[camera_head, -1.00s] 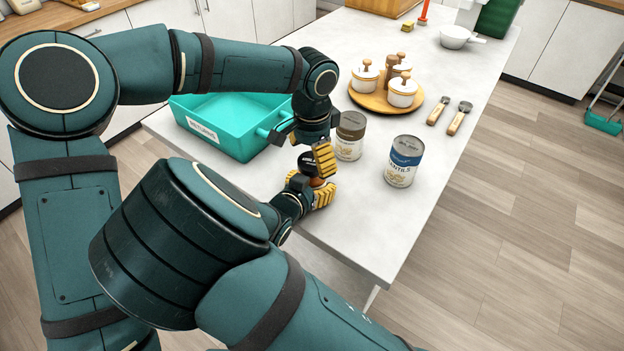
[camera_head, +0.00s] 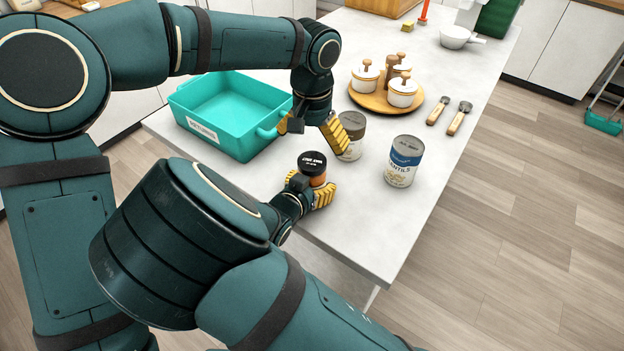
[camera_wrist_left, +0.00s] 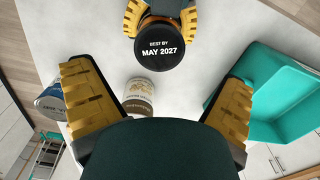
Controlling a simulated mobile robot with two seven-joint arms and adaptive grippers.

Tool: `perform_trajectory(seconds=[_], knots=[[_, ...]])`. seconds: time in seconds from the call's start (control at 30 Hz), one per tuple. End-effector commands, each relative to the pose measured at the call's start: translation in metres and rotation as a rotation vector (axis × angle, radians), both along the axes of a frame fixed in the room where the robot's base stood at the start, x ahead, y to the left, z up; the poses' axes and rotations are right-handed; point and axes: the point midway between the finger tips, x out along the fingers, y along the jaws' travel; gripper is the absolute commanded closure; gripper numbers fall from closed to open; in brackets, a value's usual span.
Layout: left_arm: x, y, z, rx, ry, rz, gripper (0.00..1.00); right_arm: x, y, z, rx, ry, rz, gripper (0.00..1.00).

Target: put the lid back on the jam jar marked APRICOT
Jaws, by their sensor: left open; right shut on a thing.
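A small jar with orange contents (camera_head: 317,181) stands near the table's front edge, its label hidden. A black lid (camera_head: 312,163) sits on top of it and looks level. In the left wrist view the lid (camera_wrist_left: 160,50) reads "BEST BY MAY 2027" and covers most of the jar. My right gripper (camera_head: 311,191) is shut around the jar's body, its yellow fingers also showing in the left wrist view (camera_wrist_left: 160,20). My left gripper (camera_head: 316,140) is open and empty, above and behind the lid and apart from it; its spread fingers fill the left wrist view's sides (camera_wrist_left: 160,100).
A beige can (camera_head: 351,137) stands close behind my left gripper's fingers. A lentils can (camera_head: 404,161) stands to the right. A teal bin (camera_head: 237,144) is at the left, a round wooden tray with white pots (camera_head: 372,103) behind. The table (camera_head: 345,215) is clear at front right.

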Motion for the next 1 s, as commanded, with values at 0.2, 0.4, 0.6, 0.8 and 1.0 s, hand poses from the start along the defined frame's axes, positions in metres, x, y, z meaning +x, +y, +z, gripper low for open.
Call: perform_trajectory(seconds=[0.2, 0.4, 0.6, 0.8, 1.0], knots=[[0.0, 0.0, 0.013, -0.003, -0.005, 0.379, 0.02, -0.001, -0.001, -0.002, -0.001, 0.006, -0.001, 1.0], [0.0, 0.0, 0.019, -0.007, -0.007, 0.586, 0.02, -0.001, -0.001, -0.002, -0.001, 0.005, -0.001, 1.0], [0.0, 0.0, 0.021, -0.009, -0.005, 0.64, 0.02, -0.001, -0.001, -0.002, -0.001, 0.005, -0.001, 1.0], [0.0, 0.0, 0.021, -0.009, -0.005, 0.638, 0.02, -0.001, -0.001, -0.002, -0.001, 0.005, -0.001, 1.0], [0.0, 0.0, 0.012, -0.008, -0.004, 0.638, 0.02, -0.001, -0.001, -0.002, -0.001, 0.004, -0.001, 1.0]])
